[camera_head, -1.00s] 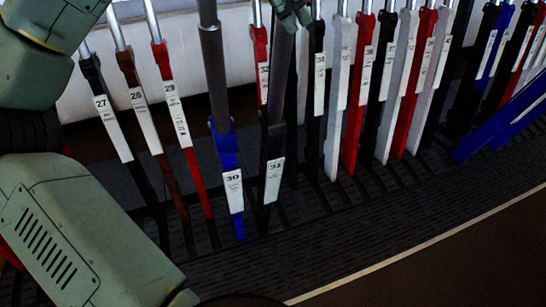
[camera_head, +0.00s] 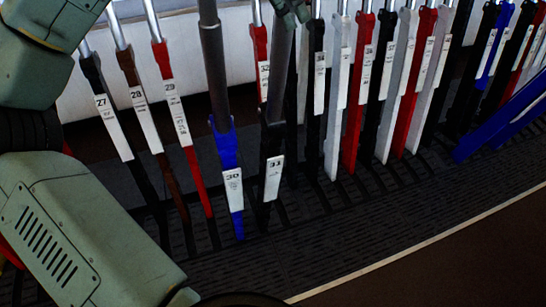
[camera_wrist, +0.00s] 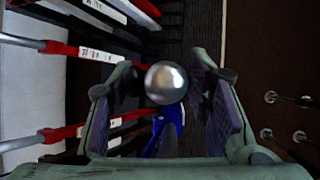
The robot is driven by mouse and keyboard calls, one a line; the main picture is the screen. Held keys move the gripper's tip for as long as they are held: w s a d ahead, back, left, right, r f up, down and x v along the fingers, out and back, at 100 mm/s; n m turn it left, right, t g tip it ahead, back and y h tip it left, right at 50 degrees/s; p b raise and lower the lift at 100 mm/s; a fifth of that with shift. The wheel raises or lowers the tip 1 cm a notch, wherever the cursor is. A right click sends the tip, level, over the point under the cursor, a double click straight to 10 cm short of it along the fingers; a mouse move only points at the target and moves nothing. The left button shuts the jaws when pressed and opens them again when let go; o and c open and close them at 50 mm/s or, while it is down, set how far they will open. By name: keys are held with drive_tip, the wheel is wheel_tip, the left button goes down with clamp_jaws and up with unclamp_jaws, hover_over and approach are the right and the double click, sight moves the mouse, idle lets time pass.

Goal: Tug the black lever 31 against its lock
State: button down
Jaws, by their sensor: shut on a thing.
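The black lever 31 (camera_head: 272,138) stands in the row, just right of the blue lever 30 (camera_head: 224,150). Its white label with the number 31 faces the head camera, and its long grey handle leans up to the right. My gripper (camera_head: 291,12) is at the top of that handle, at the upper edge of the head view. In the wrist view, my gripper's (camera_wrist: 168,78) two fingers stand on either side of the round metal end of the handle (camera_wrist: 166,84). The gripper is shut on the handle. The exact contact between pads and handle is partly hidden.
Levers 27 (camera_head: 107,110), 28 (camera_head: 139,105) and 29 (camera_head: 171,95) stand to the left. Several black, white and red levers stand close on the right. A blue lever (camera_head: 500,130) leans far forward at the right. The floor in front is clear.

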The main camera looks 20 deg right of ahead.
drive_tip(key=shift+w+a+r, duration=0.1)
drive_tip(key=shift+w+r, duration=0.35)
drive_tip(key=shift+w, duration=0.2)
idle(0.4)
drive_tip(key=c, duration=1.3)
unclamp_jaws()
drive_tip(key=shift+s+f, duration=0.1)
drive_tip(key=shift+s, duration=0.05)
drive_tip(key=shift+o, duration=1.3)
drive_tip(key=shift+w+f, duration=0.1)
drive_tip(key=shift+w, duration=0.1)
drive_tip(key=shift+o, duration=1.2)
drive_tip(key=shift+s+f, duration=0.1)
